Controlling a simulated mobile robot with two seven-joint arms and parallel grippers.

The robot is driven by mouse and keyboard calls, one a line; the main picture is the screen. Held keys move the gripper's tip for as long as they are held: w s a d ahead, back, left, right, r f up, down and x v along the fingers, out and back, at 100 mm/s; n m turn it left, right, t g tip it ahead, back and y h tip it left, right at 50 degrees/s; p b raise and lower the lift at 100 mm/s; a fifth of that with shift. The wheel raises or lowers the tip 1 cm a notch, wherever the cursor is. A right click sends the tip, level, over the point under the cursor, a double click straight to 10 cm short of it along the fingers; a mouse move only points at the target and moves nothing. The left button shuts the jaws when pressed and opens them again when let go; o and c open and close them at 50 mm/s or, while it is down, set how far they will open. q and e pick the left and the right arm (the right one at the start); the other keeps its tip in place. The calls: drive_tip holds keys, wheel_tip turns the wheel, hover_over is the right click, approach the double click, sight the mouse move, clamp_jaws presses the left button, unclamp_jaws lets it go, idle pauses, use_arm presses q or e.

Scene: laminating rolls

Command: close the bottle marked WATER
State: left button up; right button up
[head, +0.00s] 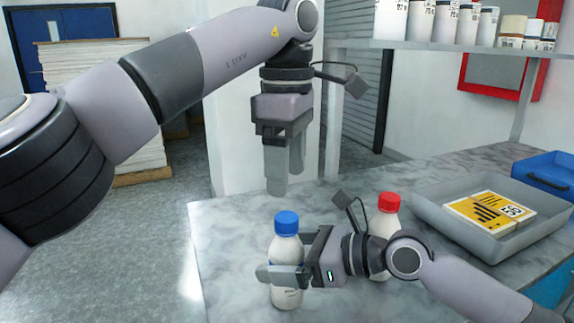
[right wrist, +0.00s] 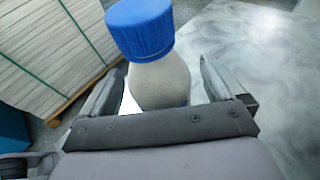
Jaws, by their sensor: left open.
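A white bottle (head: 286,250) with a blue cap (head: 287,222) stands upright on the marble counter (head: 235,270). Its label is partly covered and I cannot read it. My right gripper (head: 290,262) has its fingers on either side of this bottle's body, below the cap. In the right wrist view the blue cap (right wrist: 140,28) sits on top of the bottle (right wrist: 160,82) between the fingers; whether they press on it is unclear. A second white bottle (head: 381,238) with a red cap (head: 389,203) is partly hidden behind my right arm. My left gripper (head: 286,175) is open and empty, pointing down above the blue cap.
A shelf (head: 450,46) with several containers hangs at the back. The counter's left edge lies near the blue-capped bottle.

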sight(303, 255)
drive_tip(key=shift+v, duration=3.6)
